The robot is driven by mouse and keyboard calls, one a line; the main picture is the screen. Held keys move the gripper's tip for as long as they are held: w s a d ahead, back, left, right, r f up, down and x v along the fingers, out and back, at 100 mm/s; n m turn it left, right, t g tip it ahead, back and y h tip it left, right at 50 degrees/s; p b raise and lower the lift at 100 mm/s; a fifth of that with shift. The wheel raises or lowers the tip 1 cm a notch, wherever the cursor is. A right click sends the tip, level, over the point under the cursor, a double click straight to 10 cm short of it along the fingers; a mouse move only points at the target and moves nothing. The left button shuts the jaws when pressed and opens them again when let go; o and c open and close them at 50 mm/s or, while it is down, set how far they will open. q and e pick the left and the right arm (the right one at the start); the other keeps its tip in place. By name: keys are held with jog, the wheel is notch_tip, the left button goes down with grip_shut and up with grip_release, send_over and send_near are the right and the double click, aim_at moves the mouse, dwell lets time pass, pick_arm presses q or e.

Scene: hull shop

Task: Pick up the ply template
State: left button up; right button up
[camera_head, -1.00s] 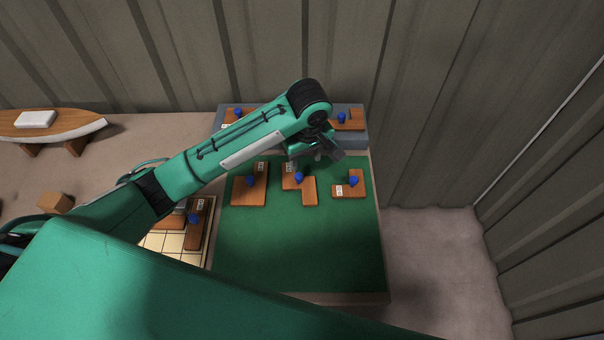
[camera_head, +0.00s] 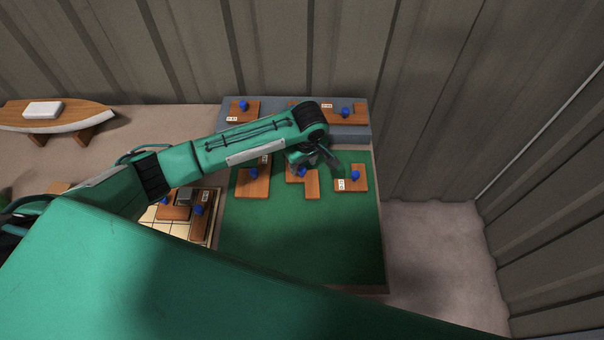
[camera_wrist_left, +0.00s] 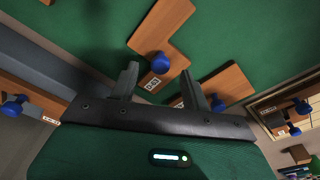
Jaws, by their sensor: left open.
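Several brown wooden templates with blue knobs and white labels lie on the green mat (camera_head: 300,235). One, at the mat's right (camera_head: 350,180), is stepped in shape; the middle template (camera_head: 311,188) is partly covered by my gripper, and a left template (camera_head: 254,183) lies beside it. My left gripper (camera_head: 325,160) is open and above the mat's far part. In the left wrist view its fingers (camera_wrist_left: 158,86) point at an L-shaped template (camera_wrist_left: 172,25), whose label and blue knob show between and just beyond them. Another template (camera_wrist_left: 232,83) lies past the right finger. My right gripper is out of view.
A grey raised shelf (camera_head: 352,133) at the mat's back holds more knobbed pieces (camera_head: 243,109). A gridded tray (camera_head: 172,228) with wooden pieces is at left. A boat-shaped wooden stand (camera_head: 60,118) is further left. Corrugated walls stand behind and right; the near mat is clear.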

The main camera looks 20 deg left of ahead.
aim_at(302, 173)
pick_arm(q)
jog(key=shift+w+a+f, duration=0.1)
jog(key=shift+f, duration=0.65)
jog(key=shift+w+a+f, duration=0.1)
jog(key=shift+f, duration=0.6)
jog(key=shift+s, duration=0.1)
grip_shut()
jog(key=shift+r, duration=0.2)
